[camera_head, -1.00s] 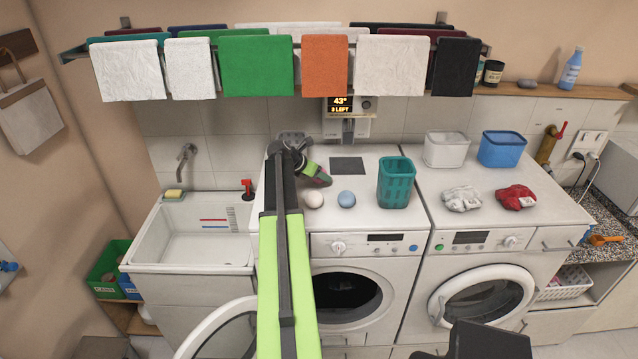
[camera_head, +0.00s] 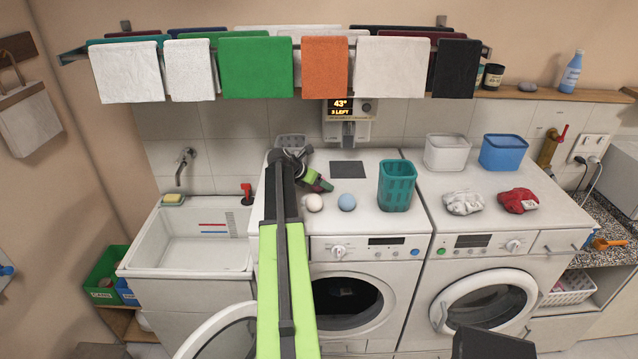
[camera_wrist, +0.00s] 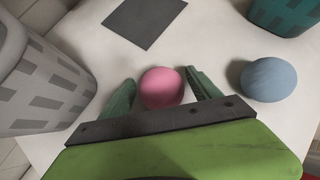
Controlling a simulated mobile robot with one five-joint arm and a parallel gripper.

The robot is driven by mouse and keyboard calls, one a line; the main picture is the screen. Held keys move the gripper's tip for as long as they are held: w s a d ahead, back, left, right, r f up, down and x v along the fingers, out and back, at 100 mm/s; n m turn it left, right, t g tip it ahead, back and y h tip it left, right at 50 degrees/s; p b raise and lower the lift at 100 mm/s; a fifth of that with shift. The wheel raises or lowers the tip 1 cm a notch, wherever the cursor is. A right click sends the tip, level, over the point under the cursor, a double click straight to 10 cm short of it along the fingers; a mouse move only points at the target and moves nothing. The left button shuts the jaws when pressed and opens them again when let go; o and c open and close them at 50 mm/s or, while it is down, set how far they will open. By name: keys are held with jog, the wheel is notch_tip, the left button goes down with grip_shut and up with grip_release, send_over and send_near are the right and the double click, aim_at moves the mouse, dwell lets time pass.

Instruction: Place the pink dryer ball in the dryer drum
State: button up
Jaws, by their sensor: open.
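The pink dryer ball (camera_wrist: 162,88) sits on the white machine top in the wrist view, between my gripper's two green fingers. My gripper (camera_wrist: 163,86) is open around it, with a slim gap visible at the right finger; contact on the left is unclear. In the head view my gripper (camera_head: 319,184) is low over the left machine's top, and the pink ball cannot be made out behind it. The dark drum opening (camera_head: 347,298) is in the front of that machine, below the gripper. Its round door (camera_head: 217,332) is swung open to the left.
A white ball (camera_head: 313,203) and a blue ball (camera_head: 347,202) lie near the gripper. A teal basket (camera_head: 397,187) stands to the right, and a grey basket (camera_wrist: 40,85) close on the left. Crumpled white (camera_head: 463,201) and red (camera_head: 518,200) cloths lie on the right machine.

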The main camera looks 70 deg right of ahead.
jog(key=p+v, duration=1.1)
jog(key=v, duration=0.6)
jog(key=shift+a+p, duration=0.25)
jog(key=shift+p, duration=0.15)
jog(key=shift+w, duration=0.2)
